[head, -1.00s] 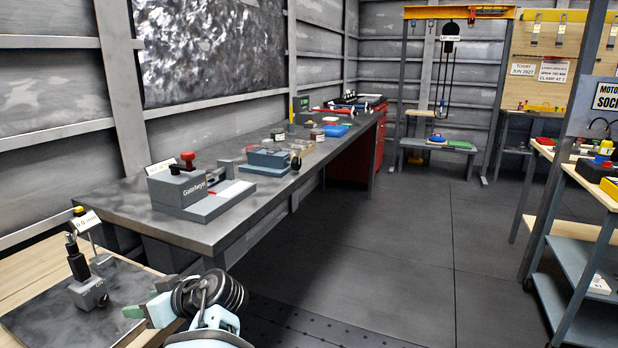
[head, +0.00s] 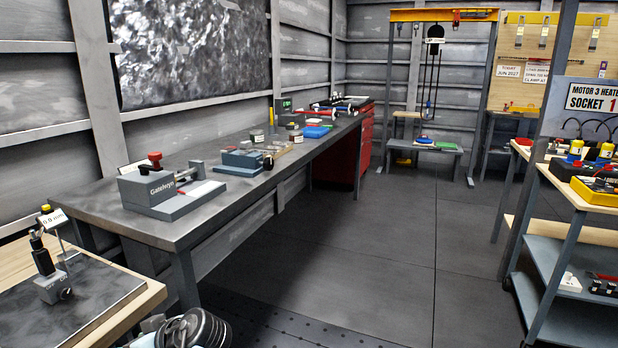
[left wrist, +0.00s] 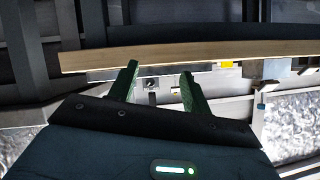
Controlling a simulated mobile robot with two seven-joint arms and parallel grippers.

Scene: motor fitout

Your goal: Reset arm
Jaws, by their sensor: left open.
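My left gripper (left wrist: 158,88) shows in the left wrist view with its two greenish fingers spread apart and nothing between them. In the head view only part of my left arm (head: 190,330) shows at the bottom edge, and its fingers are mostly cut off there. The arm is low, beside the right end of the near wooden table. My right gripper is in neither view.
A grey workbench (head: 190,232) runs along the wall with a Gatelwyn unit (head: 165,195) on it. A near wooden table (head: 150,292) carries a dark plate and a stand (head: 50,275). A shelved cart (head: 560,270) stands right. The middle floor (head: 370,260) is clear.

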